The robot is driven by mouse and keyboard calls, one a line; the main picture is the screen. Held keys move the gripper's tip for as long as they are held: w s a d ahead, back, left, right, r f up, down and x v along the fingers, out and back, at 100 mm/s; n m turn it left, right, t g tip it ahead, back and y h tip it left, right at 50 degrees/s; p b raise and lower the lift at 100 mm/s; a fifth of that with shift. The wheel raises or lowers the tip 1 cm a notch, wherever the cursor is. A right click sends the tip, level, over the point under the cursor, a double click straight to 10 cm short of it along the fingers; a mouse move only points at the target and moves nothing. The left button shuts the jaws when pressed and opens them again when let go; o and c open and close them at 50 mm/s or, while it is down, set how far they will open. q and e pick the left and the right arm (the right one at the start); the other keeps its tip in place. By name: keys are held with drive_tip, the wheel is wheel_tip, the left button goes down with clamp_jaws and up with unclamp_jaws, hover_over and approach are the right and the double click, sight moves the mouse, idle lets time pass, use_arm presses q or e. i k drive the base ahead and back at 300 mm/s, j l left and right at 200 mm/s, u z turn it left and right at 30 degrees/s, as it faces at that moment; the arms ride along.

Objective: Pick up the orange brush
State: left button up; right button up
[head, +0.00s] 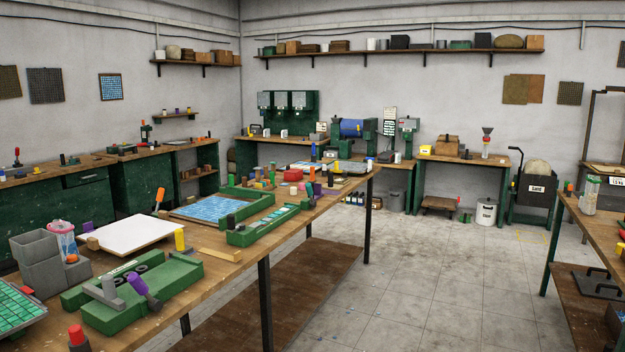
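A tilted orange handle (160,195) stands up at the far side of the long wooden workbench (222,268), between a white board and a blue mosaic sheet. It looks like the orange brush, but its lower end is too small to make out. A smaller orange-topped item (568,187) is on the right table; I cannot tell whether it is a brush. Neither of my grippers shows in the head view.
The near bench holds a white board (130,231), a green fixture (140,306) with a purple-handled tool, grey bins (40,262), a clear cup (65,240) and a yellow cylinder (180,239). A blue mosaic sheet (208,209) lies beyond. Open floor (420,285) separates this bench from the right table (597,228).

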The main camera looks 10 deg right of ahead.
sight(311, 168)
drive_tip(key=z, duration=1.05)
drive_tip(key=i, duration=5.4)
drive_tip(key=i+l, duration=0.25)
drive_tip(key=u, duration=4.15)
